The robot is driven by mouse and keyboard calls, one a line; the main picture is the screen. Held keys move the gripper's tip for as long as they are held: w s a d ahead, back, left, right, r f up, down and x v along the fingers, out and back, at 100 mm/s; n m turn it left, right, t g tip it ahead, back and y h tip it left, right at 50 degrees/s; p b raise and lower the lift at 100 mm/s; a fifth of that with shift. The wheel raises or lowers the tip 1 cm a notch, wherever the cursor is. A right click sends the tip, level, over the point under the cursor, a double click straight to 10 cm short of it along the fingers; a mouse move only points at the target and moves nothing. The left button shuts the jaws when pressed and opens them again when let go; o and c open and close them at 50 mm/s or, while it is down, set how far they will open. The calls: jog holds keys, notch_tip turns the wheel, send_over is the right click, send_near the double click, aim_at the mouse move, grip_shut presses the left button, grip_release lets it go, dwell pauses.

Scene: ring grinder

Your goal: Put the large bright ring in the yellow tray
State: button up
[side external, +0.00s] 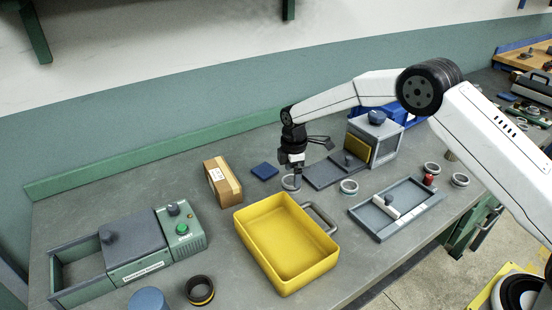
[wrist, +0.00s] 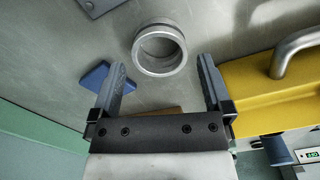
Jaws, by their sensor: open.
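A bright metal ring (side external: 289,183) lies on the bench just behind the yellow tray (side external: 243,229), partly hidden by my gripper (side external: 297,176) in the side view. In the wrist view the ring (wrist: 160,48) shows whole, a little beyond the fingertips and roughly between their lines. My gripper (wrist: 160,76) is open and empty, pointing down above the bench. The tray's yellow wall (wrist: 265,92) and grey handle fill the right of the wrist view. The tray is empty. Other bright rings (side external: 349,187) (side external: 432,168) (side external: 460,180) lie to the right; I cannot tell which is largest.
A blue block (side external: 264,171) and a cardboard box (side external: 222,182) stand left of my gripper. A grey machine (side external: 374,140) with a dark plate is behind right, and a grey shallow tray (side external: 397,207) at right. A green machine (side external: 140,247) and dark ring (side external: 200,290) are at left.

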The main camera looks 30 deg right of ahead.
aim_at(292, 181)
jog(key=shift+f, duration=1.65)
jog(key=c, duration=1.3)
jog(key=shift+c, duration=0.2)
jog(key=shift+r, duration=0.2)
jog(key=shift+r, duration=0.55)
jog(key=s+d+r, duration=0.1)
jog(key=s+r, duration=1)
jog(key=s, duration=0.3)
jog(key=shift+r, duration=0.3)
